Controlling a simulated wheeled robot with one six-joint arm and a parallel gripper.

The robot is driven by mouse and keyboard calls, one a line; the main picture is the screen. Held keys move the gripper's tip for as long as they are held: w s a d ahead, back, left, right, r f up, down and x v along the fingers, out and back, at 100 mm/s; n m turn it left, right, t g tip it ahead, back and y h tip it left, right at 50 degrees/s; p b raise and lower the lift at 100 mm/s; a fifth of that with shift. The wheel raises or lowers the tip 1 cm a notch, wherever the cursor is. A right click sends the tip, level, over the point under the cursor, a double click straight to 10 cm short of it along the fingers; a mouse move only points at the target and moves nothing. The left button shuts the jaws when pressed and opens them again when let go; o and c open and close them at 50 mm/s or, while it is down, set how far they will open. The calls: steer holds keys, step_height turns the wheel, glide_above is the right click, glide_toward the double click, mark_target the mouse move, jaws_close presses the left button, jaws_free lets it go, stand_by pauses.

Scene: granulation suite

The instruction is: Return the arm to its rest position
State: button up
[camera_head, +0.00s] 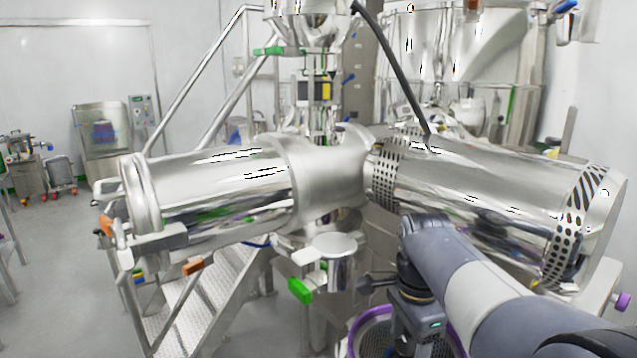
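My arm (480,290) comes in from the lower right corner and reaches up and left to a bent joint in front of the right-hand steel cylinder. From there its end turns down. The body of my gripper (432,335) runs down to the bottom edge of the picture. Its fingertips do not show, so I cannot tell whether it is open or shut, or whether it holds anything. A purple-rimmed round vessel (358,327) stands behind and left of the gripper, partly covered by it. I cannot tell if they touch.
A large steel machine has a left cylinder (215,192) and a right cylinder (480,190) close behind my arm. A steel outlet with a green handle (300,290) is left of the gripper. Metal steps (200,315) stand further left. Open grey floor (60,270) lies at far left.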

steer(key=shift+r, duration=0.1)
step_height(320, 180, up, 10)
steer(key=b, duration=0.1)
step_height(320, 180, down, 10)
steer(key=shift+f+p, duration=0.2)
steer(key=shift+p, duration=0.4)
steer(key=shift+r+n, duration=0.1)
steer(key=shift+n, duration=0.3)
steer(key=n, duration=1)
steer(key=n+b, duration=0.1)
steer(key=n, duration=0.5)
steer(key=shift+a+n+b, duration=0.1)
steer(key=shift+n+b, duration=0.2)
steer(key=shift+b, duration=0.05)
steer(key=n+b, duration=0.1)
steer(key=n, duration=0.3)
steer(key=shift+n, duration=0.4)
